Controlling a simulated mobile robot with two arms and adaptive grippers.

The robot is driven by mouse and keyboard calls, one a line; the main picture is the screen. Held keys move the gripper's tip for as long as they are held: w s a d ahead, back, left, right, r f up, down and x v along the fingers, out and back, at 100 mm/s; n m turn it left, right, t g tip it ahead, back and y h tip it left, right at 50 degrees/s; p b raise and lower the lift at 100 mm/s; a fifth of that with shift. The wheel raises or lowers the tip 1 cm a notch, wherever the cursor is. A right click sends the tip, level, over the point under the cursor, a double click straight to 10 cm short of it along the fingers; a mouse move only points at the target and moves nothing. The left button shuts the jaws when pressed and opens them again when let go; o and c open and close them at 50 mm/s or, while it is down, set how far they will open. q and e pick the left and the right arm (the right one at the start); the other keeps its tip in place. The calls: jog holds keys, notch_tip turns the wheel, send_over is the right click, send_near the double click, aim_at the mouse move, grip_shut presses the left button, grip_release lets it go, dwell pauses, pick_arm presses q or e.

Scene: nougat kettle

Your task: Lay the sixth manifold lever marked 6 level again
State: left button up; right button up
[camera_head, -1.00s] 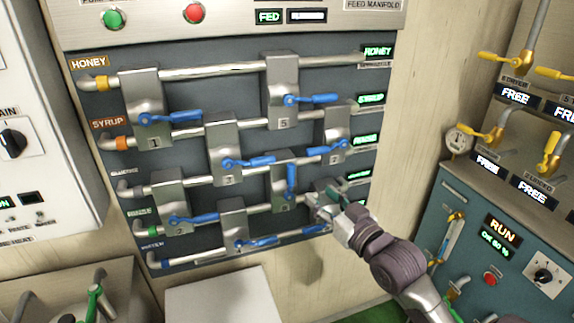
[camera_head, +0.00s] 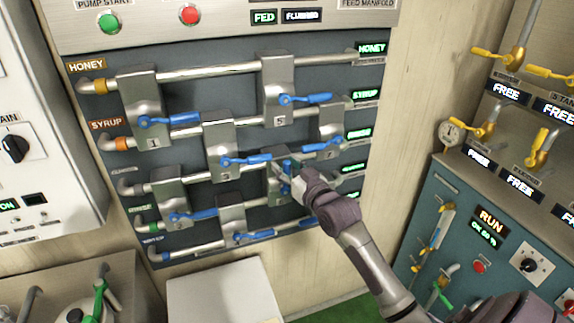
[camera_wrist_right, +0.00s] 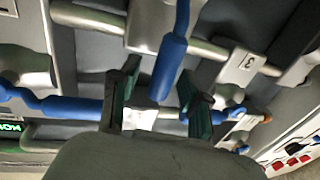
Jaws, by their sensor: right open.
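The feed manifold panel carries grey valve blocks with blue levers. The sixth lever (camera_head: 285,188) stands upright, partly hidden behind my right gripper. In the right wrist view this blue lever (camera_wrist_right: 170,68) hangs between the two dark fingers, with gaps at both sides. My right gripper (camera_head: 284,172) is open around the lever. It also shows in the wrist view (camera_wrist_right: 158,98). The number 6 plate is hidden. My left gripper is out of view.
Neighbouring blue levers lie nearly level: lever 3 (camera_head: 247,160), lever 7 (camera_head: 322,147), the lower lever 4 (camera_head: 255,235) and lever 5 (camera_head: 305,99). Pipes run between the blocks. A blue-green cabinet (camera_head: 440,225) stands right. A pale box (camera_head: 225,290) stands below.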

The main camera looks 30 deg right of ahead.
grip_shut()
dwell(0.4)
